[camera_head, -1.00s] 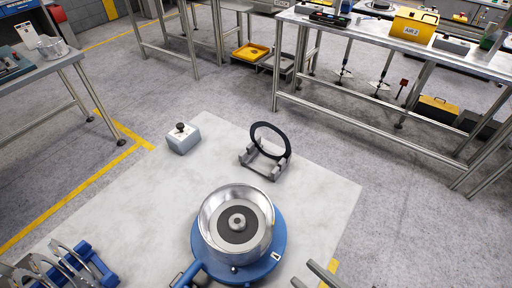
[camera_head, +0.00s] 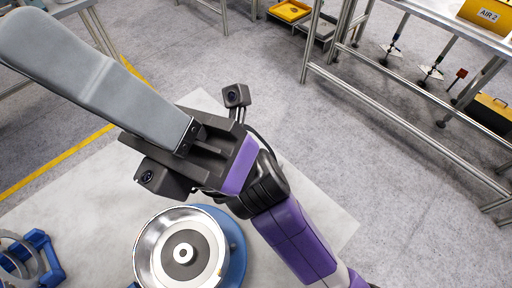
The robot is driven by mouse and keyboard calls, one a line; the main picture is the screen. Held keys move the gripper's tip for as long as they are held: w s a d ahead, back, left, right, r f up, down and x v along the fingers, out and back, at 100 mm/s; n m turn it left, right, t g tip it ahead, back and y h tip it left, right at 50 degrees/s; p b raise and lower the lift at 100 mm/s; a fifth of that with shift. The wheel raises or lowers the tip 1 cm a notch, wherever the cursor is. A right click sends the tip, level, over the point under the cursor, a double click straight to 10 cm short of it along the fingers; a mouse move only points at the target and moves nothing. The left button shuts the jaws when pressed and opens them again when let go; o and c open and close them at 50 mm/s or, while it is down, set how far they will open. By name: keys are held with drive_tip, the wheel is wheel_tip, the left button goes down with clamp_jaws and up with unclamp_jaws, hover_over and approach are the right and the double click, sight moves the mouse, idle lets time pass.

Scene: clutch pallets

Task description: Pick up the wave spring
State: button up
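I cannot single out the wave spring with certainty. A grey metal ring (camera_head: 22,262) stands in a blue rack (camera_head: 45,252) at the bottom left corner, partly cut off by the frame. A silver round housing (camera_head: 150,246) with a dark disc (camera_head: 183,255) and a small metal hub inside sits on a blue base (camera_head: 236,245) at the bottom. My gripper (camera_head: 25,38) reaches across the upper left, close to the camera, well above the floor. One broad grey finger shows; whether it is open or shut is not visible. My arm hides the middle of the pale mat.
The pale mat (camera_head: 310,215) is clear to the right of my arm. A metal workbench (camera_head: 415,120) with a yellow box (camera_head: 487,14) stands at the right. Yellow and grey trays (camera_head: 290,10) lie at the top. Another table (camera_head: 70,8) is partly hidden at upper left.

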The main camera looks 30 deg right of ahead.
drive_tip(key=s+a+n+g+h, duration=0.2)
drive_tip(key=a+n+g+h, duration=0.1)
drive_tip(key=n+g, duration=0.6)
drive_tip(key=s+a+n+g+h, duration=0.2)
drive_tip(key=a+n+g, duration=0.2)
drive_tip(key=n+g, duration=0.45)
drive_tip(key=n+t+h+b, duration=0.2)
drive_tip(key=n+t+h, duration=0.9)
drive_tip(key=h, duration=1.3)
hover_over(256, 135)
drive_tip(key=a, duration=0.1)
wheel_tip(256, 135, down, 30)
drive_tip(key=n, duration=0.1)
drive_tip(key=shift+w+d+f+n+g+h+p, duration=0.15)
drive_tip(key=shift+f+n+p, duration=0.25)
drive_tip(key=shift+f, duration=0.95)
drive_tip(key=shift+s+d+f+n+g+h+p, duration=0.1)
drive_tip(key=shift+d+f+n+g+h+p, duration=0.2)
drive_tip(key=shift+f, duration=1.05)
drive_tip(key=shift+w+d+f+n+h+p, duration=0.1)
drive_tip(key=shift+f+n+p, duration=0.3)
drive_tip(key=shift+f, duration=0.95)
clamp_jaws()
